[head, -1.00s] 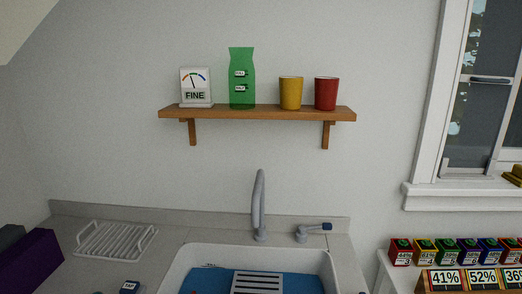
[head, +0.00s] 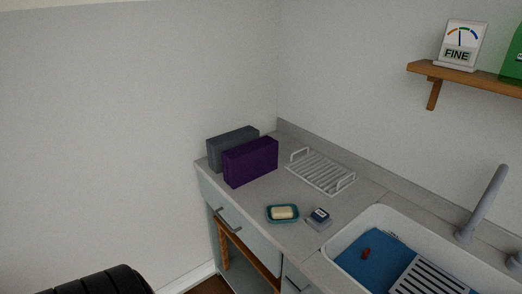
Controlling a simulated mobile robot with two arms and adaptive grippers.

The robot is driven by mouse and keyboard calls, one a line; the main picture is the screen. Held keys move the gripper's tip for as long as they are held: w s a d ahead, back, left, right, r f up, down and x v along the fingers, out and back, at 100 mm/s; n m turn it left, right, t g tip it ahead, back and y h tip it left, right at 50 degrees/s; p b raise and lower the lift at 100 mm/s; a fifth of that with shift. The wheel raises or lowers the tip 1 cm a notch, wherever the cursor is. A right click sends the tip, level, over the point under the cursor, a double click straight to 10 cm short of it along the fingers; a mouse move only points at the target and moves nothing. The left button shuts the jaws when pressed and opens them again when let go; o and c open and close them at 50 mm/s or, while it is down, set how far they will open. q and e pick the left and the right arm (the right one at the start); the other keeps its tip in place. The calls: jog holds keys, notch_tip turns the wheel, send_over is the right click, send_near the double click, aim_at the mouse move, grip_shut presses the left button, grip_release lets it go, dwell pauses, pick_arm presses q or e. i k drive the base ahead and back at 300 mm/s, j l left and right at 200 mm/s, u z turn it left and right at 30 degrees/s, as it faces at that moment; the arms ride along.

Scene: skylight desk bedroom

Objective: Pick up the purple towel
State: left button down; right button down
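A purple block-shaped thing (head: 251,162), which fits the purple towel, stands upright on the grey counter (head: 289,192) near its left end. A dark grey block of similar shape (head: 228,146) stands right behind it, and the purple one hides part of it. Neither of my grippers shows in the head view.
A white wire rack (head: 320,171) lies right of the purple block. A teal soap dish with a bar (head: 283,213) and a small blue-topped item (head: 319,217) lie in front. The sink (head: 345,242) is at right. A black rounded object (head: 95,282) shows bottom left.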

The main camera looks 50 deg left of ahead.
aim_at(244, 163)
jog(key=u, duration=1.55)
